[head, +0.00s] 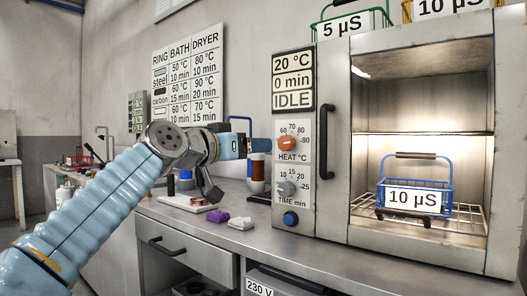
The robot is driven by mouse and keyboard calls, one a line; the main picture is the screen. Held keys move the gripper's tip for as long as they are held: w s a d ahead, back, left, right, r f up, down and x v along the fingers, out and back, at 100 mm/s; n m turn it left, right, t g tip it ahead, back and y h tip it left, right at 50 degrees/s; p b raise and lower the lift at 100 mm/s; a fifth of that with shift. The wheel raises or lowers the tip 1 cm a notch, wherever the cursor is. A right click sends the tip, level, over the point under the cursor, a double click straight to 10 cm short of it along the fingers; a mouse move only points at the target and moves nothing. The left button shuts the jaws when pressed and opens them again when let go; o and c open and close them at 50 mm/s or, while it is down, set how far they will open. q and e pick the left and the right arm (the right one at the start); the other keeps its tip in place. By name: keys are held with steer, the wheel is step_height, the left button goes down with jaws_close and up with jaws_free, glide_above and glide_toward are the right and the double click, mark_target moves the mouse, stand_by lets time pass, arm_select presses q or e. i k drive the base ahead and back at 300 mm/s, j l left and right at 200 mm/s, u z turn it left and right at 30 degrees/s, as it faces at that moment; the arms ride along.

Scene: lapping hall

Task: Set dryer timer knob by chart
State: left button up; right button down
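The dryer's control panel (293,143) faces me, and its display (293,80) reads 20 °C, 0 min, IDLE. The orange HEAT knob (287,143) sits above the grey TIME knob (286,189); I cannot make out either pointer surely. A blue button (290,218) is below. The wall chart (188,78) has RING, BATH and DRYER columns; its small print is hard to read. A blue basket (412,198) labelled 10 µS stands inside the lit dryer. My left gripper (245,146) is left of the panel, apart from the knobs; its opening is unclear. My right gripper is out of view.
Baskets labelled 5 µS (343,27) and 10 µS (450,7) stand on the dryer. A purple item (215,217) and a white block (241,223) lie on the counter. The dryer's handle (325,149) juts out right of the panel. A drawer (185,252) is below.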

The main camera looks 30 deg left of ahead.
mark_target(287, 189)
steer(key=k+j, duration=0.1)
steer(key=k, duration=0.9)
